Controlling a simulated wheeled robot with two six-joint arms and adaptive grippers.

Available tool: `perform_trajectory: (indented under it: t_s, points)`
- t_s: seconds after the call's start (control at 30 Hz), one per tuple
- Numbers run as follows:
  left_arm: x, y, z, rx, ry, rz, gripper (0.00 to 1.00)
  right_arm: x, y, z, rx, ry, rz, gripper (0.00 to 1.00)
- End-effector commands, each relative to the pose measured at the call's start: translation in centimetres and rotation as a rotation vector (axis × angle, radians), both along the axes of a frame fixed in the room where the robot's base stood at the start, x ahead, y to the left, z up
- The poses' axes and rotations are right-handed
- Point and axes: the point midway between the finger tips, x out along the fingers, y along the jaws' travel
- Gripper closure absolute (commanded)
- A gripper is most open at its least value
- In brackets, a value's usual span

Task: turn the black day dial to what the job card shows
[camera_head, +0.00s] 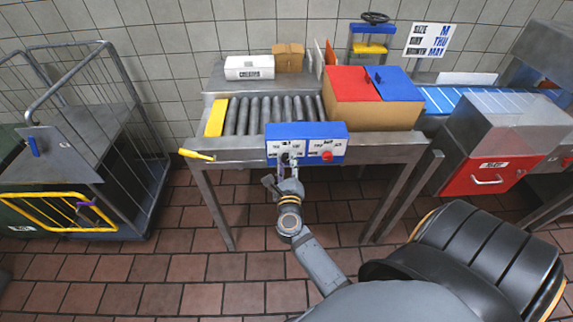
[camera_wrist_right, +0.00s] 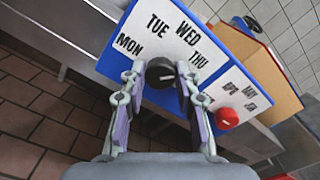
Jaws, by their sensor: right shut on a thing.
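The black day dial (camera_wrist_right: 160,71) sits on the white face of a blue control box (camera_head: 306,131). My right gripper (camera_head: 287,164) reaches up to the front of the box and is shut on the dial, one finger on each side in the right wrist view. The day words MON, TUE, WED and THU (camera_wrist_right: 201,60) are arranged around the dial. I cannot make out where its pointer stands. The job card (camera_head: 428,40) on the back wall reads SIZE M, DAY THU, MONTH MAY. My left gripper is not in view.
A red knob (camera_wrist_right: 227,118) is beside the dial, by month words. A yellow lever (camera_head: 197,155) sticks out left of the box. Behind are rollers (camera_head: 262,115) and a cardboard box with red and blue lids (camera_head: 372,112). A wire cage cart (camera_head: 75,150) stands left.

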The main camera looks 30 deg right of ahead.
Motion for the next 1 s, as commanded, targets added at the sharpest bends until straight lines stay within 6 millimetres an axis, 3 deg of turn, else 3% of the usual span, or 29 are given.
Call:
perform_trajectory:
  t_s: [0.67,0.7,0.83,1.0]
  points:
    - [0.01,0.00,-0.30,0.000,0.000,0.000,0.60,-0.04,0.01,-0.09,0.047,-0.026,0.000,1.00]
    - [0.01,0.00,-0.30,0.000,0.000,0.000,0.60,-0.04,0.01,-0.09,0.047,-0.026,0.000,0.65]
    - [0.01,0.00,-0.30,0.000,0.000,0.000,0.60,-0.03,0.01,-0.07,0.047,-0.027,0.000,0.47]
    - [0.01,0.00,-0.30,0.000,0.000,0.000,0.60,-0.02,0.00,-0.04,0.046,-0.028,-0.001,0.46]
